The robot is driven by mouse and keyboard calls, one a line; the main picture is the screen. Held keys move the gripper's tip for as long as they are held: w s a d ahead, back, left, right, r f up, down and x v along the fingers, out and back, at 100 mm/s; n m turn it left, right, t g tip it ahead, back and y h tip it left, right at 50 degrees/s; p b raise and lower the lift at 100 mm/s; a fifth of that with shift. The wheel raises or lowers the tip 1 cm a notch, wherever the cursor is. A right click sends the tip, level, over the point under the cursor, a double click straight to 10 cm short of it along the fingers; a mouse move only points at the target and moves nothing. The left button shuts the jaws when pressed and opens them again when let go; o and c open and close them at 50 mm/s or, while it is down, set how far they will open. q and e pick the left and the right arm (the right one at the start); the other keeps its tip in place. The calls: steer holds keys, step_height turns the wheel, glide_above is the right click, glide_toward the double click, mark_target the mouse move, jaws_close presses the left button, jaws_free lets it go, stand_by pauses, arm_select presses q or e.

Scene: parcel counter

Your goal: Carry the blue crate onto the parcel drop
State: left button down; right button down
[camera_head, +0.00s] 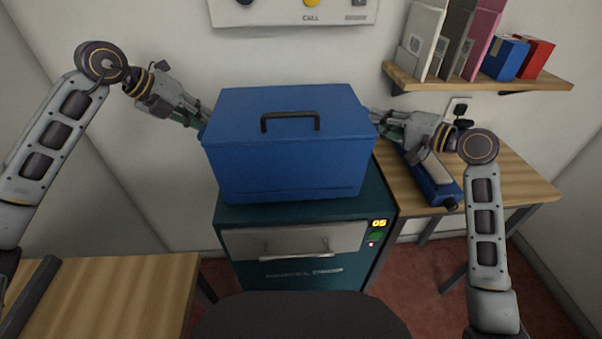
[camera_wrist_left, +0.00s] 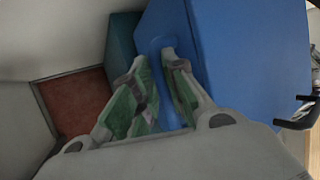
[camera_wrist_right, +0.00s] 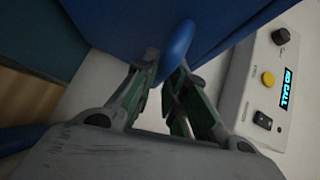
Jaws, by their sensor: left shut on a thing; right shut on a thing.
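The blue crate (camera_head: 280,160), a lidded box with a black handle on top, is level over the top of the teal parcel drop (camera_head: 305,240). I cannot tell whether it rests on that top or hangs just above it. My left gripper (camera_head: 203,122) is at the crate's left side, shut on a blue side handle (camera_wrist_left: 172,85). My right gripper (camera_head: 376,118) is at the crate's right side, shut on the other blue side handle (camera_wrist_right: 176,48). In the head view the crate's edges partly hide both sets of fingertips.
A wooden table (camera_head: 110,295) stands at the front left. Another wooden table (camera_head: 500,165) at the right bears a blue device (camera_head: 432,185). A shelf (camera_head: 480,83) with binders and boxes is above it. A white call panel (camera_head: 290,12) is on the wall behind the crate.

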arm_select(q)
steer(key=shift+f+b, duration=0.55)
steer(key=shift+b, duration=0.1)
arm_select(e)
steer(key=shift+f, duration=0.5)
arm_select(q)
steer(key=c, duration=1.5)
jaws_free()
steer(key=shift+s, duration=0.1)
arm_select(e)
steer(key=c, duration=1.5)
jaws_free()
steer(key=shift+s, duration=0.1)
arm_select(q)
steer(key=shift+o, duration=0.2)
arm_select(e)
steer(key=shift+o, duration=0.2)
steer(key=shift+f, duration=0.1)
arm_select(q)
steer(key=v, duration=1.2)
arm_select(e)
step_height(320, 180, up, 10)
steer(key=shift+d, duration=0.2)
arm_select(q)
steer(key=shift+r+p, duration=0.6)
steer(key=shift+p, duration=0.1)
arm_select(e)
steer(key=shift+d, duration=2.8)
